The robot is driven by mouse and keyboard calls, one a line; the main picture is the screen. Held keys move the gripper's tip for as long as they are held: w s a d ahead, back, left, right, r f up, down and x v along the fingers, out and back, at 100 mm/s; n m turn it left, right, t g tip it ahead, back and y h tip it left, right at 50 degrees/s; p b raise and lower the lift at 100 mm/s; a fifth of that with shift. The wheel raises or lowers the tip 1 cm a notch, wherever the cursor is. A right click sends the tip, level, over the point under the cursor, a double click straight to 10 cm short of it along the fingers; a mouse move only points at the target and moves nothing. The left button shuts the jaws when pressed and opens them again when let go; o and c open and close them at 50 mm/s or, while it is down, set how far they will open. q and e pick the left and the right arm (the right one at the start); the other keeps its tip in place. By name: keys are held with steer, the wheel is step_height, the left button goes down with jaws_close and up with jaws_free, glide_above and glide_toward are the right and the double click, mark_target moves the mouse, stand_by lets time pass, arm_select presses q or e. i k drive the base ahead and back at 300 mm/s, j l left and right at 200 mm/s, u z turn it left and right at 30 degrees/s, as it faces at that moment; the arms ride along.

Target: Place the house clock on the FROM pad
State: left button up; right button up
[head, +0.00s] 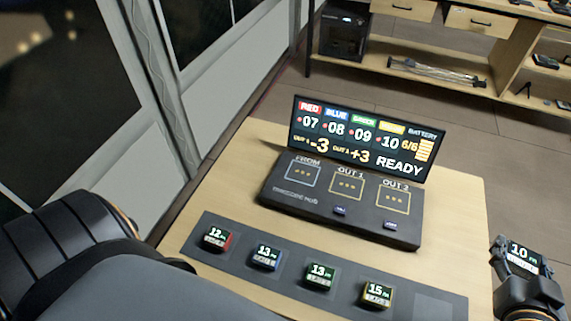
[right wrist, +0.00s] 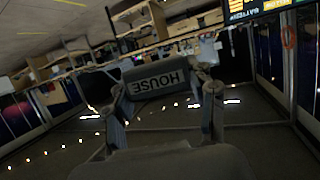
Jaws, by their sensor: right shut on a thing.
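The house clock (head: 524,255) is a small dark block with a lit face reading 10. My right gripper (head: 520,262) is shut on it at the right edge of the head view, beyond the table's right side. In the right wrist view the clock (right wrist: 157,80) sits between the fingers, its HOUSE label upside down. The FROM pad (head: 303,174) is the left of three outlined squares on the black console (head: 340,215) and looks bare. My right gripper is apart from it, to its right and nearer me. My left gripper is not seen.
A lit screen (head: 365,140) stands behind the pads and reads READY. OUT 1 (head: 347,185) and OUT 2 (head: 393,200) look bare. Several colour-edged clocks stand on a dark strip (head: 340,270) in front, with a bare spot at its right end. The wooden table (head: 455,215) is clear at right.

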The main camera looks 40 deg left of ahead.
mark_target(302, 172)
steer(key=j+u, duration=0.35)
steer(key=i+j+u, duration=0.1)
steer(key=u, duration=0.2)
steer(key=i+j+u, duration=0.1)
steer(key=j+u, duration=0.25)
steer(key=l, duration=0.1)
